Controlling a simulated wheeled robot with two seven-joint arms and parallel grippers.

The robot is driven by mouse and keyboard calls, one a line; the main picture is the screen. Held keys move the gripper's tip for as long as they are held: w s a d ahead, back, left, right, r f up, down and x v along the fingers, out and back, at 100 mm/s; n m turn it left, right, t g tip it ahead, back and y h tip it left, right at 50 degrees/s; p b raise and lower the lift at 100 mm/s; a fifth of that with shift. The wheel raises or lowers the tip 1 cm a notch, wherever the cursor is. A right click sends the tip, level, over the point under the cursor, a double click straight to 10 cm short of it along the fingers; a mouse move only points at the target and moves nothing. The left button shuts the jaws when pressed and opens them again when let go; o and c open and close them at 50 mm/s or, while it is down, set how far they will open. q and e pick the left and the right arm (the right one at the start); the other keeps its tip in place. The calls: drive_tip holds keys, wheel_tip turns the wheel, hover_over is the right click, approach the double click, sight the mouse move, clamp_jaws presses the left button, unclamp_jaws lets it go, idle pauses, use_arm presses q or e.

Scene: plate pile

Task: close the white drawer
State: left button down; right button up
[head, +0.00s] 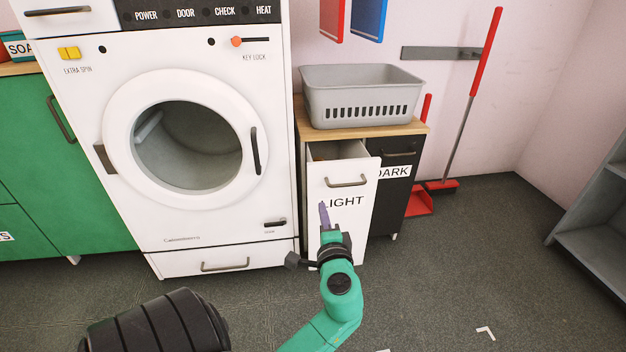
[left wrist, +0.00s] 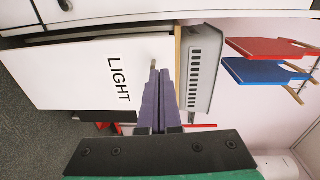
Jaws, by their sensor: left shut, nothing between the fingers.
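The white drawer (head: 345,180) marked LIGHT stands partly pulled out of the cabinet under the grey basket. Its dark inside shows behind the top edge of its front, and it has a bar handle. Its white front also fills much of the left wrist view (left wrist: 70,75). My left gripper (head: 323,207) is in front of the drawer, by the left side of the LIGHT label. Its purple fingers (left wrist: 160,92) are together and empty, pointing toward the drawer front. I cannot tell whether they touch it. My right gripper is not in view.
A black drawer (head: 397,165) marked DARK stands just to the right. The grey basket (head: 360,98) sits on the wooden top. A white washing machine (head: 270,215) stands close on the left. A red broom (head: 440,185) and open floor lie to the right.

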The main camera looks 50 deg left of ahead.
use_arm(q)
drive_tip(key=r+y, duration=0.1)
drive_tip(key=b, duration=0.3)
approach(310, 169)
drive_tip(key=x, duration=0.7)
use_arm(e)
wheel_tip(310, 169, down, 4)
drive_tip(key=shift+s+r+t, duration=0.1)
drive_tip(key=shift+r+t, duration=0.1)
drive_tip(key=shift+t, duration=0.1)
